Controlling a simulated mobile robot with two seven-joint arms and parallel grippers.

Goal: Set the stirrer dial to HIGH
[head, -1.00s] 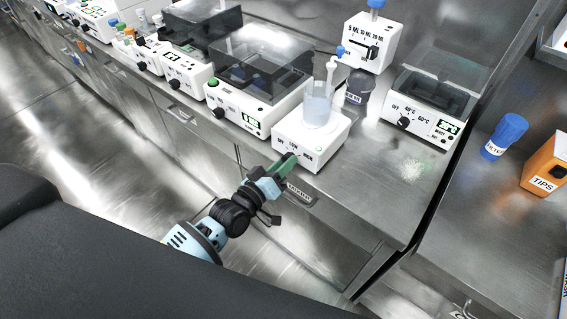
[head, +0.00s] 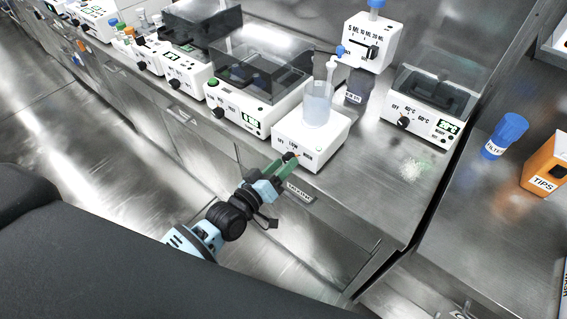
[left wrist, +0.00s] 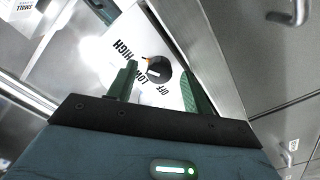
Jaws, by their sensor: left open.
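The stirrer (head: 318,147) is a white box at the front edge of the bench, with a clear beaker (head: 317,105) on top. Its front carries the marks OFF, LOW and HIGH around a black dial (head: 289,156). My left gripper (head: 283,170) has green fingers and is open just in front of the dial. In the wrist view the fingers (left wrist: 160,82) stand either side of the dial, apart from it.
A white device with a dark lid (head: 258,75) stands left of the stirrer, and a heater-like box (head: 425,110) stands to the right. A dispenser (head: 371,42) and a dark bottle (head: 359,86) are behind. Drawers lie below the bench edge. The bench right of the stirrer is mostly clear.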

